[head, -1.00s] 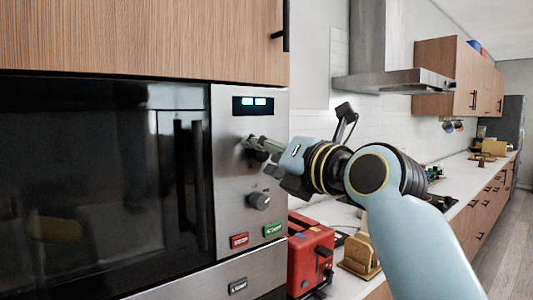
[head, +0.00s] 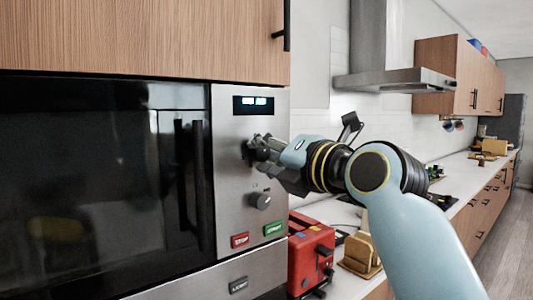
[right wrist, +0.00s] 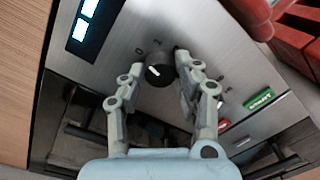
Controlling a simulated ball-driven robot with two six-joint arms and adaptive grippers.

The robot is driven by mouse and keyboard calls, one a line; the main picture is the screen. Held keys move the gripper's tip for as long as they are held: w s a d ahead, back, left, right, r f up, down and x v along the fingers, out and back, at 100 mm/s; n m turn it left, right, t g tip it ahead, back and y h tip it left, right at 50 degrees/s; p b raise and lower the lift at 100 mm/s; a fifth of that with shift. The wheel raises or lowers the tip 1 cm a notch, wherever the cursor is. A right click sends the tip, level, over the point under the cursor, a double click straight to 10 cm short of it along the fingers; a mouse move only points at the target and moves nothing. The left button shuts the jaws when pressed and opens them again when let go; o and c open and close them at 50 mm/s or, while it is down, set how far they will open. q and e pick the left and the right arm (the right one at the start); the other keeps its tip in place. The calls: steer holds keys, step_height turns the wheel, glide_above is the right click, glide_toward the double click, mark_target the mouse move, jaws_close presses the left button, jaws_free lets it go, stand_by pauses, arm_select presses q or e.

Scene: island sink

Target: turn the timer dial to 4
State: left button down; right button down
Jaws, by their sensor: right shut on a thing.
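The timer dial (right wrist: 160,72) is a dark round knob with a white pointer mark, on the steel control panel of the microwave. Small printed figures ring it, and a 0 is legible near it in the right wrist view; I cannot tell which figure the mark meets. My right gripper (head: 262,150) is at this upper dial, below the lit display (head: 253,105). In the right wrist view its two fingers (right wrist: 160,75) are on either side of the dial, shut on it. In the head view the fingers mostly hide the dial. My left gripper is not in view.
A second knob (head: 261,199) is below the gripper, above the red stop button (head: 240,240) and green start button (head: 273,230). The dark microwave door (head: 90,180) is left of the panel. A red toaster (head: 308,255) stands to the right.

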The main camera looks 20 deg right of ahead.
steer(key=m+p, duration=0.1)
steer(key=m, duration=0.3)
steer(key=shift+m, duration=0.3)
steer(key=m+p, duration=0.1)
steer(key=m, duration=0.5)
steer(key=m+p, duration=0.1)
steer(key=m, duration=0.2)
steer(key=shift+g+y, duration=0.3)
steer(key=shift+y, duration=0.1)
steer(key=m+p, duration=0.1)
steer(key=m, duration=0.2)
steer(key=shift+d+m, duration=0.1)
steer(key=shift+m, duration=0.3)
steer(key=m, duration=0.4)
steer(key=shift+y, duration=0.3)
steer(key=m, duration=0.5)
steer(key=shift+f+m, duration=0.1)
steer(key=shift+m, duration=0.3)
steer(key=m, duration=0.4)
steer(key=shift+f, duration=0.1)
steer(key=shift+m, duration=2.4)
